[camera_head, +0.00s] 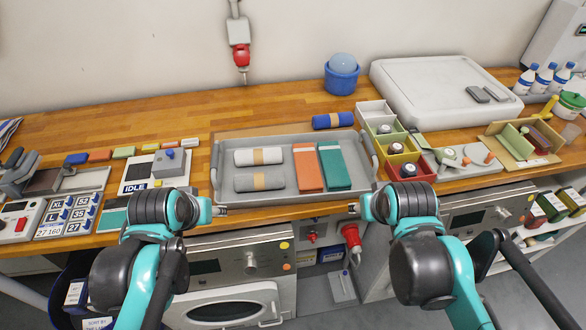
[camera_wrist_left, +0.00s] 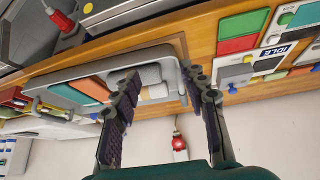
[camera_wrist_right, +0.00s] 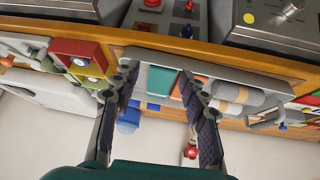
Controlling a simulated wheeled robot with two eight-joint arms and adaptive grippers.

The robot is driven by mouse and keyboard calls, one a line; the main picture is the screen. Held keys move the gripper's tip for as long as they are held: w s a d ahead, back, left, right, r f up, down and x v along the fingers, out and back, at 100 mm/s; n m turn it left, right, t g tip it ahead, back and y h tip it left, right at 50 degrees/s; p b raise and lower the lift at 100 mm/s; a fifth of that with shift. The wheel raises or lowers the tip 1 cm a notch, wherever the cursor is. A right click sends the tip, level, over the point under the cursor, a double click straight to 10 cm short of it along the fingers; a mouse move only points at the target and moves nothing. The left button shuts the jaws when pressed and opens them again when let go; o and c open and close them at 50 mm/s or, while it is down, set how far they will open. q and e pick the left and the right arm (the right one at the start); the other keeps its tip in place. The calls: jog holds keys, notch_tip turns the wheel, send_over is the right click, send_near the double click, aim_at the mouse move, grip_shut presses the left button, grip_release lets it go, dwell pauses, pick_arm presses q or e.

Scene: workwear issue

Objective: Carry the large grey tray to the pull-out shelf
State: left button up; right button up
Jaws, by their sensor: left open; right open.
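The large grey tray (camera_head: 293,198) lies flat on the wooden counter, a raised handle at each end. In it are two pale rolls (camera_head: 258,156) with tan bands, an orange folded cloth (camera_head: 308,168) and a green one (camera_head: 334,166). My left gripper (camera_head: 222,211) is open and empty by the tray's front left corner. In the left wrist view its fingers (camera_wrist_left: 159,72) stand apart near the tray's end handle. My right gripper (camera_head: 353,208) is open and empty near the front right corner; its fingers (camera_wrist_right: 157,70) are apart. I cannot pick out the pull-out shelf with certainty.
A blue roll (camera_head: 333,120) lies behind the tray. Coloured bins (camera_head: 404,168) stand close to its right. A grey device on a board (camera_head: 154,172) stands to its left. Machines (camera_head: 237,262) are under the counter edge; a low white shelf (camera_head: 514,262) with boxes is at right.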

pick_arm(q)
jog(key=w+a+r+b, duration=0.2)
jog(key=w, duration=0.8)
pick_arm(e)
jog(key=w+d+r, duration=0.2)
jog(key=w+d, duration=0.1)
jog(key=w, duration=0.7)
pick_arm(q)
jog(key=g+h+b, duration=0.1)
jog(key=g+h, duration=0.1)
send_over(214, 151)
jog(key=s+a, duration=0.1)
jog(key=s, duration=0.2)
notch_tip(214, 151, down, 2)
jog(key=f, duration=0.1)
pick_arm(e)
jog(key=g+h, duration=0.1)
jog(key=g, duration=0.1)
send_over(371, 147)
jog(key=s, duration=0.3)
notch_tip(371, 147, down, 2)
jog(key=f, duration=0.1)
pick_arm(q)
jog(key=shift+w+r+n, duration=0.2)
jog(key=shift+r+n, duration=0.1)
jog(key=shift+n, duration=0.1)
pick_arm(e)
jog(key=shift+w+a+r+n, duration=0.2)
jog(key=shift+a+r+n, duration=0.1)
jog(key=shift+a+n, duration=0.15)
